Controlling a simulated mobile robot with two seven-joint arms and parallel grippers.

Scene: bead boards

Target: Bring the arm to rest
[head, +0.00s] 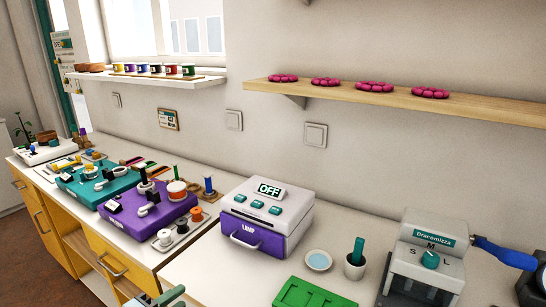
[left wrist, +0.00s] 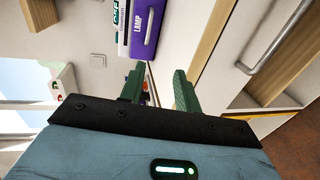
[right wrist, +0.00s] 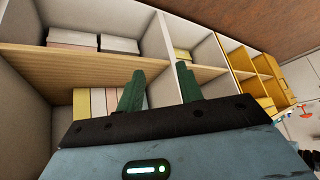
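My left gripper (head: 163,297) shows only in part at the bottom edge of the head view, in front of the counter's front edge. In the left wrist view its two green fingers (left wrist: 159,88) stand apart with nothing between them. My right gripper is outside the head view. In the right wrist view its green fingers (right wrist: 160,86) are apart and empty, in front of open shelves. Neither gripper is seen touching anything.
The white counter (head: 205,275) carries a purple-and-white lamp box (head: 266,217) reading OFF, a green tray (head: 312,293), a grey press (head: 425,262) with a blue handle, and purple (head: 150,210) and teal (head: 95,185) boards. Shelf compartments (right wrist: 85,62) lie ahead of the right gripper.

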